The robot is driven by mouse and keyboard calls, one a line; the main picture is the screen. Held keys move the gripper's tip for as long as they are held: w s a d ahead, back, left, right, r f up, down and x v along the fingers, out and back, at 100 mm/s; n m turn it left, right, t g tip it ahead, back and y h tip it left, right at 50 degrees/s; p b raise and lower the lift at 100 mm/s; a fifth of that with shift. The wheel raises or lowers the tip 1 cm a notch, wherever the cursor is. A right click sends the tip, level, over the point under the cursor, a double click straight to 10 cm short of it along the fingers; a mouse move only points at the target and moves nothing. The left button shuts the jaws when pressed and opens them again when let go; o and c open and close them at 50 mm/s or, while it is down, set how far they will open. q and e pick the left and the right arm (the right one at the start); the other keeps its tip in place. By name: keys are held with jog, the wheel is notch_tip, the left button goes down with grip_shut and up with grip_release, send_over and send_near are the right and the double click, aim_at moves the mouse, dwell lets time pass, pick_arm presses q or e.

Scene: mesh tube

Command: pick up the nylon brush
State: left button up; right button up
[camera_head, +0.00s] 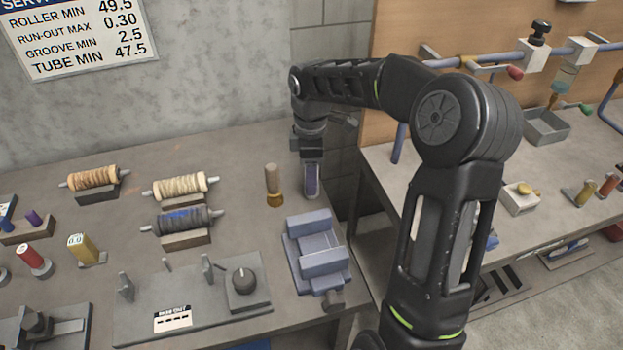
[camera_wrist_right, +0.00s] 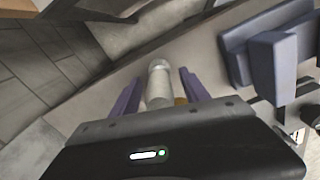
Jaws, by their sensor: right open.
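The nylon brush appears to be the pale grey-white cylinder (camera_wrist_right: 158,86) with a light ring near its far end. It stands between the two purple fingers of my right gripper (camera_wrist_right: 160,90) in the right wrist view. The fingers are open, with a gap visible on the left; contact on the right is unclear. In the head view my right gripper (camera_head: 312,180) points down near the bench's right edge, and its finger hides most of the cylinder. My left gripper is out of view.
A tan-handled tool with a golden end (camera_head: 273,185) stands just left of my right gripper. A blue-grey vise-like block (camera_head: 318,255) sits in front of it, also in the wrist view (camera_wrist_right: 272,65). Several wound rollers (camera_head: 180,187) lie left. The bench (camera_head: 235,160) is clear behind.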

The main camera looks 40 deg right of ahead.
jog(key=shift+c, duration=0.4)
grip_shut()
dwell(0.4)
